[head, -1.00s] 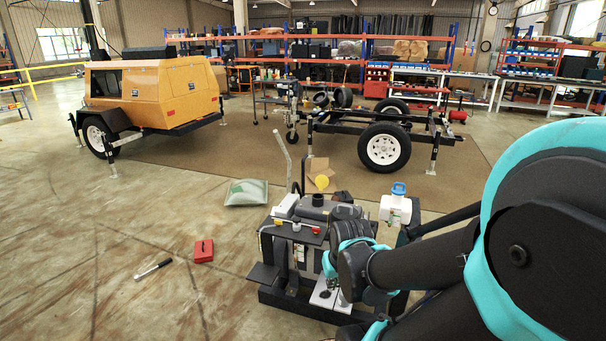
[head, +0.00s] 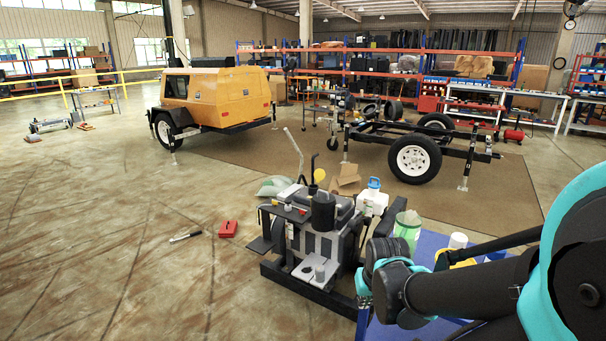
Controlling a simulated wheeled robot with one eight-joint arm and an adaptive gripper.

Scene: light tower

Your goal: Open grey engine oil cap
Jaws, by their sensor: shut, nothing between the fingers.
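The engine unit (head: 325,240) stands on a dark frame on the floor in the lower middle of the head view. A small grey round part (head: 320,272) stands on a light plate at its near side; I cannot tell for sure whether it is the grey oil cap. A black cylinder (head: 323,211) and a yellow knob (head: 319,175) are on top. My gripper (head: 363,312) is small, dark and partly hidden at the end of my arm, right of the engine unit. It is shut and holds nothing. It appears apart from the grey part.
A blue surface (head: 430,243) with a green container (head: 407,228) and a white cup (head: 458,240) lies right of the engine. A white jug (head: 373,196) is behind. A red box (head: 228,228) lies left.

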